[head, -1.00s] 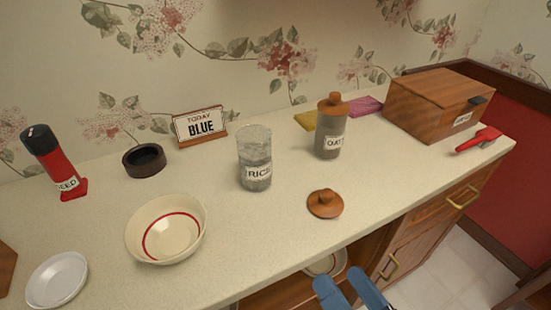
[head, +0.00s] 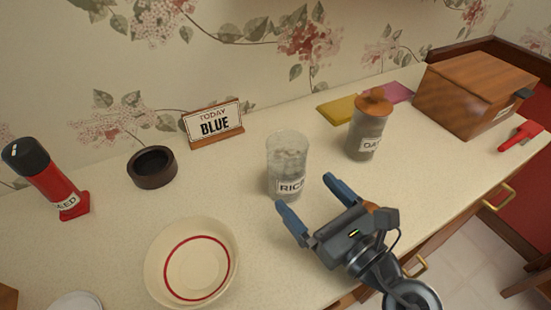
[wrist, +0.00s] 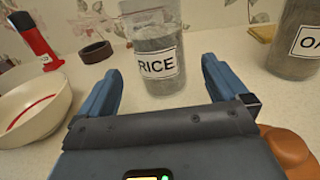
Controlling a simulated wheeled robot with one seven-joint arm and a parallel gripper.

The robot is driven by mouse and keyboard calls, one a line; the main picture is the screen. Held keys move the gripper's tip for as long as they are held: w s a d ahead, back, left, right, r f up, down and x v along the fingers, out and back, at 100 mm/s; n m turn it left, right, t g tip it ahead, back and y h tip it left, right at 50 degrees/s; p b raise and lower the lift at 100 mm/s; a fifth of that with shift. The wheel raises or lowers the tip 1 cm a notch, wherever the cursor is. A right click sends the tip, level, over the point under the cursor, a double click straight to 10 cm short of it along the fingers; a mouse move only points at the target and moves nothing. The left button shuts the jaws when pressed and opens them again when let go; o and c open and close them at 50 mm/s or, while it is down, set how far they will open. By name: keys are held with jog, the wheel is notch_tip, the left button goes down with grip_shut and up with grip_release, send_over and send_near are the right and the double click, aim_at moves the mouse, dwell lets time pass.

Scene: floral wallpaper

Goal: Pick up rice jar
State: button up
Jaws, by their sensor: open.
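The rice jar (head: 287,160) is a clear, lidless glass jar with a white RICE label, standing upright on the counter and partly filled with grey contents. It also shows in the wrist view (wrist: 157,48), straight ahead and between the lines of the two fingers. My gripper (head: 314,195) is open with blue fingers, just in front of the jar, low over the counter. Nothing is between the fingers at their tips that I can see. In the wrist view the gripper (wrist: 160,80) points at the jar's lower part.
An oats jar (head: 367,130) with a wooden lid stands to the right. A wooden lid (wrist: 290,150) lies close beside my gripper, mostly hidden in the head view. A cream bowl (head: 160,285) is at left.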

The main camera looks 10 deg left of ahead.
aim_at(285, 168)
jog(key=p+x, duration=0.1)
jog(key=x, duration=0.7)
jog(key=shift+w+a, duration=0.1)
jog(key=c, duration=1.3)
jog(key=shift+r, duration=0.15)
jog(key=shift+c, duration=0.5)
